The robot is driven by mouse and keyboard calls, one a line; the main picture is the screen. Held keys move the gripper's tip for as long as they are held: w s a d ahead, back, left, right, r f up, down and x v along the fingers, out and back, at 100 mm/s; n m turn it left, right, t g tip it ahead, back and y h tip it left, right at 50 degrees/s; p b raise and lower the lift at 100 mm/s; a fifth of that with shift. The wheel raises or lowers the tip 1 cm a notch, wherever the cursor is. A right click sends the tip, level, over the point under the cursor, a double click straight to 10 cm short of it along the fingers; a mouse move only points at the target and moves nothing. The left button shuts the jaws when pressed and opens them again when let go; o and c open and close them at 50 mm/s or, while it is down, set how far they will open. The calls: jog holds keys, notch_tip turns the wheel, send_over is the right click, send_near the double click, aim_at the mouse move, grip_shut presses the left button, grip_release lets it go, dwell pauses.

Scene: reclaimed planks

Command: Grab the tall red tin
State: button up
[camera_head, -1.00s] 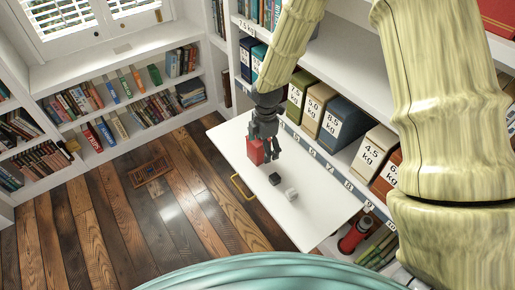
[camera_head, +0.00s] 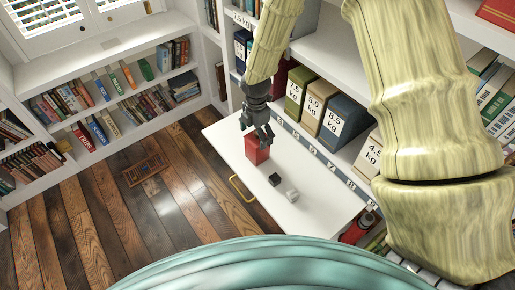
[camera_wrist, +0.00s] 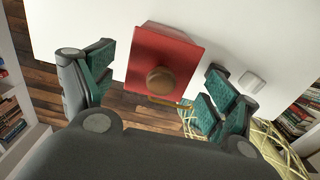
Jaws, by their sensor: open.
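The tall red tin (camera_head: 256,150) stands upright on the white pull-out board. In the wrist view the tin (camera_wrist: 160,50) shows its red top with a round brown knob, between the two finger pads. My gripper (camera_head: 257,132) is just above the tin in the head view, its fingers partly in front of it. In the wrist view my gripper (camera_wrist: 158,85) is open, with green-padded fingers apart on both sides of the tin. I see gaps between the pads and the tin.
A shelf of weight-labelled boxes (camera_head: 318,106) stands close behind. A yellow handle (camera_head: 242,189) sticks out from the board's front edge.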

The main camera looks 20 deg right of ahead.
jog(key=shift+w+d+f+p, duration=0.15)
jog(key=shift+f+p, duration=0.65)
jog(key=shift+f, duration=1.9)
jog(key=c, duration=1.7)
jog(key=shift+r, duration=0.1)
